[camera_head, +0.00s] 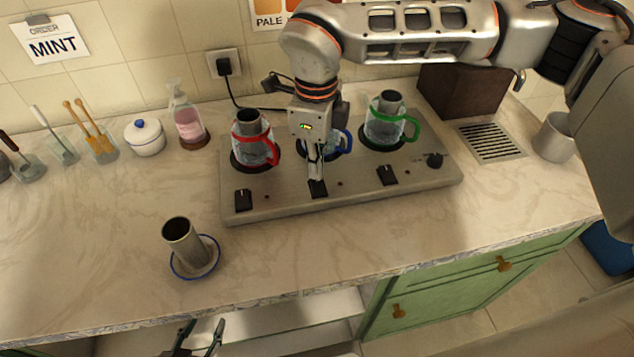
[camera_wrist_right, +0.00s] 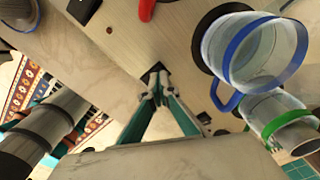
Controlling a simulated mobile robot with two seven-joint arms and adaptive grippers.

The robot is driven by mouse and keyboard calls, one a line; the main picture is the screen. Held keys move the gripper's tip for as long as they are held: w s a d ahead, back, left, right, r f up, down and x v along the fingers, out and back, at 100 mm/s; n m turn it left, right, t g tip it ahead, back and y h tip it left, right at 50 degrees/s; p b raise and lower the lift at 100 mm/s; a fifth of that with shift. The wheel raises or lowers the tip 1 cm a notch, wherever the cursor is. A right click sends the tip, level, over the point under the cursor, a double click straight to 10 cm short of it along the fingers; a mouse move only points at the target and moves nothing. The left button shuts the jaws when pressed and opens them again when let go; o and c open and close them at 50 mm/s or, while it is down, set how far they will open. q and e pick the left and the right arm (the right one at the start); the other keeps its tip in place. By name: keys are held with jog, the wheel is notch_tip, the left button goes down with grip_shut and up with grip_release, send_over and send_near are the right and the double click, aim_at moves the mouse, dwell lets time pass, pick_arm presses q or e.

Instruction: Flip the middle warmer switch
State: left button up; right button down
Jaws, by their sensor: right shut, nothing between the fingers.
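The warmer (camera_head: 350,190) is a grey plate with three black switches along its front. The middle switch (camera_head: 318,188) sits in front of the blue-handled pot (camera_head: 338,143); it also shows in the right wrist view (camera_wrist_right: 155,68). My right gripper (camera_head: 316,176) points down at the middle switch, shut and empty. In the right wrist view its fingertips (camera_wrist_right: 155,93) are at the switch's near edge; I cannot tell if they touch. The switch's exact tilt is unclear. My left gripper (camera_head: 199,338) is at the bottom edge, open and empty, away from the warmer.
A red-handled pot (camera_head: 255,140) and a green-handled pot (camera_head: 390,121) flank the blue one. The left switch (camera_head: 243,199), right switch (camera_head: 387,175) and a knob (camera_head: 434,160) are nearby. A metal cup (camera_head: 182,243) stands on a saucer (camera_head: 212,262).

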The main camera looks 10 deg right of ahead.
jog(key=shift+f+b, duration=0.35)
jog(key=shift+f, duration=0.5)
dwell(0.4)
jog(key=shift+r+p, duration=1.25)
jog(key=shift+r, duration=0.8)
jog(key=shift+r+p, duration=0.9)
jog(key=shift+r, duration=0.65)
